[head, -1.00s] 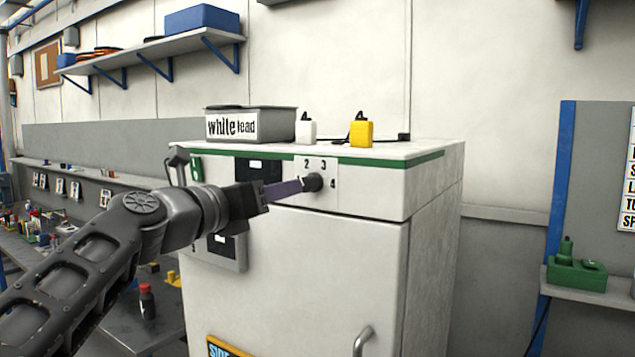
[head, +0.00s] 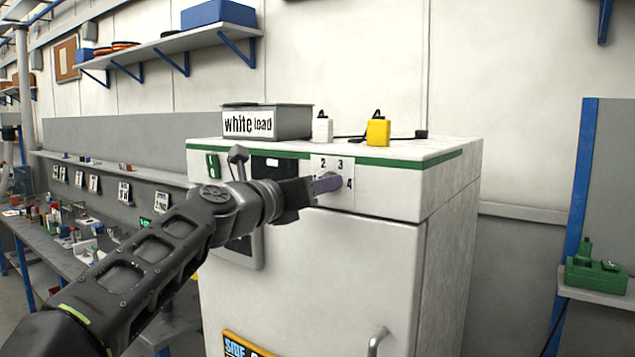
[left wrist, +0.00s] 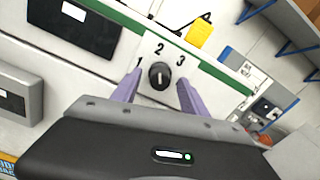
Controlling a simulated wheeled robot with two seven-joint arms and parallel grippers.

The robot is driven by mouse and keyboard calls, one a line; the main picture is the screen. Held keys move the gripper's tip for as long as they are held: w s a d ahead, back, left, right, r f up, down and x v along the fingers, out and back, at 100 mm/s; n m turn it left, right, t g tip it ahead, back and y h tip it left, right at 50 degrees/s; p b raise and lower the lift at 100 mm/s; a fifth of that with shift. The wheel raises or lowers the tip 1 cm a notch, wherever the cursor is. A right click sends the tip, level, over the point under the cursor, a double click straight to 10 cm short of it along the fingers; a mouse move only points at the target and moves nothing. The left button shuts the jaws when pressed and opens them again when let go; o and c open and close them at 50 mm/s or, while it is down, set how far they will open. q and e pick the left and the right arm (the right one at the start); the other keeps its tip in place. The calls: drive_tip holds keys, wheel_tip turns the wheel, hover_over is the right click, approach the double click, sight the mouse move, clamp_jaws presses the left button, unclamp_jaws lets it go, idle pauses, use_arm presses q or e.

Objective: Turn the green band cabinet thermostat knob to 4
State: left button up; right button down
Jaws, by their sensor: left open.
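The white cabinet (head: 310,262) has a green band (head: 405,164) along its top edge. Its thermostat dial plate (head: 333,163) shows 2, 3 and 4 in the head view. The black knob (left wrist: 159,76) shows in the left wrist view, with 1, 2 and 3 around it; its white mark seems to point toward 2. My left gripper (head: 327,184) is at the dial and hides the knob in the head view. In the left wrist view its purple fingers (left wrist: 155,88) are open, one on each side of the knob. I cannot tell whether they touch it. The 4 is not visible there.
A door handle (head: 377,341) sticks out below. A green device (head: 596,272) sits on a shelf at right. A cluttered bench (head: 60,235) is at left.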

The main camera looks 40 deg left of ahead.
use_arm(q)
drive_tip(key=shift+w, duration=0.15)
drive_tip(key=shift+c, duration=0.2)
clamp_jaws()
idle(0.3)
